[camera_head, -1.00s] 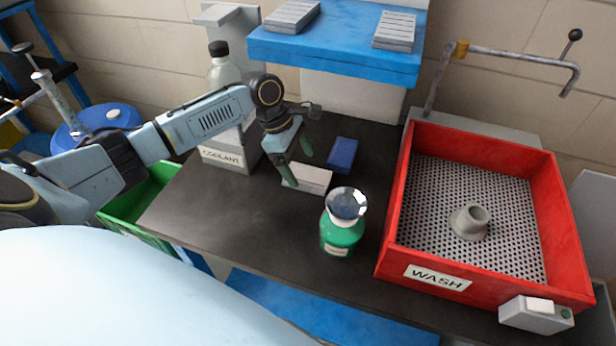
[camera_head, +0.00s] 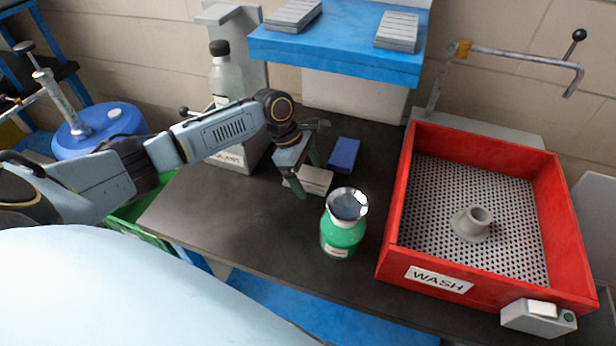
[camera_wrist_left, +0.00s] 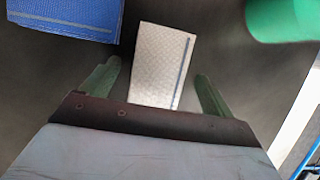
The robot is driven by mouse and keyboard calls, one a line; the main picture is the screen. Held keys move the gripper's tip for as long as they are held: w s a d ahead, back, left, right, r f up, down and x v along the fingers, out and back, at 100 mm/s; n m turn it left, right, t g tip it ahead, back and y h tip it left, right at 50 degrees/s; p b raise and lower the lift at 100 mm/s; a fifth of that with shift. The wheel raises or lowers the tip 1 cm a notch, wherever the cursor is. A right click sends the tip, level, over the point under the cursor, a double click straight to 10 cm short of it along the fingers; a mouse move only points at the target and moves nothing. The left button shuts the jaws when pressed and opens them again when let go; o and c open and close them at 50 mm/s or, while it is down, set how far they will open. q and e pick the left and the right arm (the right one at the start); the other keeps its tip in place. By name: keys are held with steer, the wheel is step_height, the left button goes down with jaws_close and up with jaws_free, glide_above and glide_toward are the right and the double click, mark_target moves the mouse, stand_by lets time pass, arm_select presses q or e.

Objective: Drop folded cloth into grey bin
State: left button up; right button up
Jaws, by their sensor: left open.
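A white folded cloth (camera_head: 321,181) with a blue stripe lies on the dark bench. It also shows in the left wrist view (camera_wrist_left: 162,60). My left gripper (camera_head: 307,177) is open over it, and in the wrist view its green fingers stand either side of the cloth's near end. Nothing is held. I cannot tell the exact height of the fingertips above the bench. A blue folded cloth (camera_head: 344,154) lies just behind and to the right. I see no grey bin. My right gripper is not in view.
A green bottle (camera_head: 342,238) with a silver top stands right of the white cloth. A red WASH tray (camera_head: 393,215) fills the bench's right. A coolant container (camera_head: 228,75) stands behind my arm. A green crate (camera_head: 140,213) sits below the bench's left edge. The front-left bench is clear.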

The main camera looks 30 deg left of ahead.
mark_target(316, 177)
arm_select(q)
steer(key=shift+f, duration=0.1)
steer(key=shift+c, duration=0.2)
steer(key=c, duration=1.1)
steer(key=shift+b, duration=0.3)
step_height(316, 177, up, 4)
steer(key=shift+r+p, duration=0.2)
steer(key=shift+p, duration=0.3)
steer(key=s+a, duration=0.1)
steer(key=s, duration=0.4)
steer(key=s+a+p, duration=0.1)
steer(key=s, duration=0.5)
steer(key=s+a+p, duration=0.1)
steer(key=s+a, duration=0.1)
steer(key=s, duration=0.4)
steer(key=shift+s+f, duration=0.25)
